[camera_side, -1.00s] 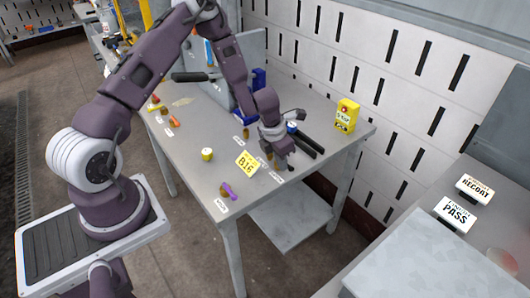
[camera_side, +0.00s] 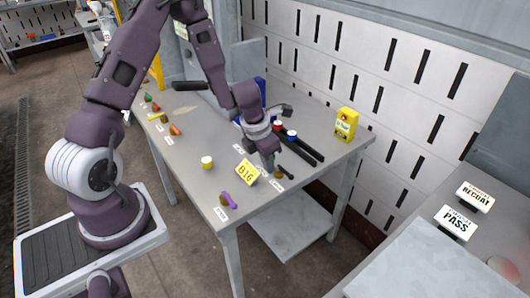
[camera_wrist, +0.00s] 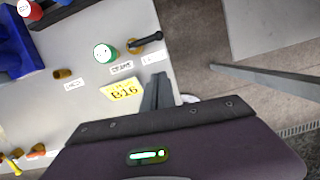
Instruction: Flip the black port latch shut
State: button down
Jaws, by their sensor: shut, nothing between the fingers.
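The black latch (camera_side: 287,173) is a short dark lever by a small brown port (camera_side: 278,175) near the table's front right edge. In the wrist view the latch (camera_wrist: 147,41) lies beside a white-topped green cylinder (camera_wrist: 105,52), with white labels close by. I cannot tell whether the latch is fully closed. My gripper (camera_side: 268,164) is just left of the latch in the side view and appears apart from it. In the wrist view its fingertips (camera_wrist: 158,78) are together and empty, below the latch in the picture. The gripper hides part of the port area.
A yellow B16 card (camera_side: 246,172) stands close left of my gripper. A yellow cylinder (camera_side: 207,162) and a purple latch (camera_side: 229,201) are farther left and forward. Red-topped (camera_side: 278,126) and blue-topped (camera_side: 292,135) cylinders are behind by black rails (camera_side: 305,150). A yellow box (camera_side: 346,124) stands right.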

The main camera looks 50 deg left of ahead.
jog(key=v, duration=0.5)
jog(key=shift+d, duration=0.1)
jog(key=s+d+r+m+t+h, duration=0.1)
jog(key=s+d+r+m, duration=0.3)
jog(key=r+m, duration=0.5)
jog(key=s+d+r+m+t+h, duration=0.1)
jog(key=s+d+r+m+t, duration=0.1)
jog(key=d+r+m, duration=0.65)
jog(key=s+a+r+m+y, duration=0.1)
jog(key=s+a+r+m, duration=0.1)
jog(key=s+m, duration=0.6)
jog(key=s+a+r+m+y, duration=0.1)
jog(key=s+a+r+m, duration=0.1)
jog(key=s+m, duration=0.6)
jog(key=shift+s+a+r+m, duration=0.2)
jog(key=shift+s+r+m, duration=0.25)
jog(key=shift+m, duration=0.3)
jog(key=shift+w, duration=0.1)
